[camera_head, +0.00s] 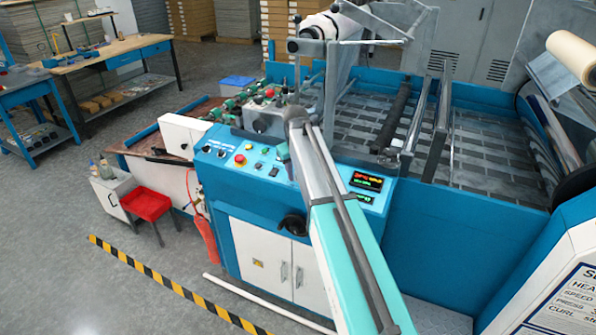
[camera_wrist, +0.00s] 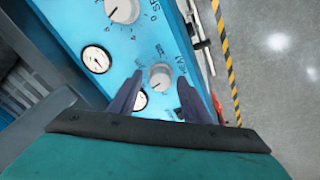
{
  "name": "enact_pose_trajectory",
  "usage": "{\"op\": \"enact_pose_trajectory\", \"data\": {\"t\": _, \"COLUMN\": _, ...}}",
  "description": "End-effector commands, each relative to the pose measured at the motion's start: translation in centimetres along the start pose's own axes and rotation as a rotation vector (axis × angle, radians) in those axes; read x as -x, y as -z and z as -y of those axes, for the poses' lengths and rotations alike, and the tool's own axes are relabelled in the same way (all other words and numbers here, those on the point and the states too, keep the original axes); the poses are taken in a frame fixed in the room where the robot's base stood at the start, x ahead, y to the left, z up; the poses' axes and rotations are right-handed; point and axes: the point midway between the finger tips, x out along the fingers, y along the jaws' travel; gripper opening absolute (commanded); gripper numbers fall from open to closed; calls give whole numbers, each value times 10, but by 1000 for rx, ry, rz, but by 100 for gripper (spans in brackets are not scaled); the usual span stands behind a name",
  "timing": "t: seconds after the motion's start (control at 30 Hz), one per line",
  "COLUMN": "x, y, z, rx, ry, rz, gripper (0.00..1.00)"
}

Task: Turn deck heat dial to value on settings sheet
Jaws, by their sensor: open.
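In the wrist view, a small grey-white dial (camera_wrist: 160,76) sits on the blue control panel (camera_wrist: 143,45), with partly readable lettering around it. My gripper (camera_wrist: 159,79) is open, with its two dark fingers on either side of this dial; I cannot tell whether they touch it. A larger white dial (camera_wrist: 122,9) with printed numbers is farther up the panel. My arm hides part of the panel.
Two round gauges sit near the dials, one clear (camera_wrist: 96,59) and one partly behind a finger. In the head view, the panel carries buttons (camera_head: 240,159) and a lit display (camera_head: 367,181).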

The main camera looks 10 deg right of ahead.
Motion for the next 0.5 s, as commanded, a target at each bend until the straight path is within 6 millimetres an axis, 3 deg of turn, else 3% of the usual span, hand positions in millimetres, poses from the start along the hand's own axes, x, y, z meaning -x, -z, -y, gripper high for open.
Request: {"op": "enact_pose_trajectory", "data": {"t": 0.5, "x": 47, "y": 0, "z": 0, "rx": 1, "ry": -1, "rz": -2, "gripper": 44}}
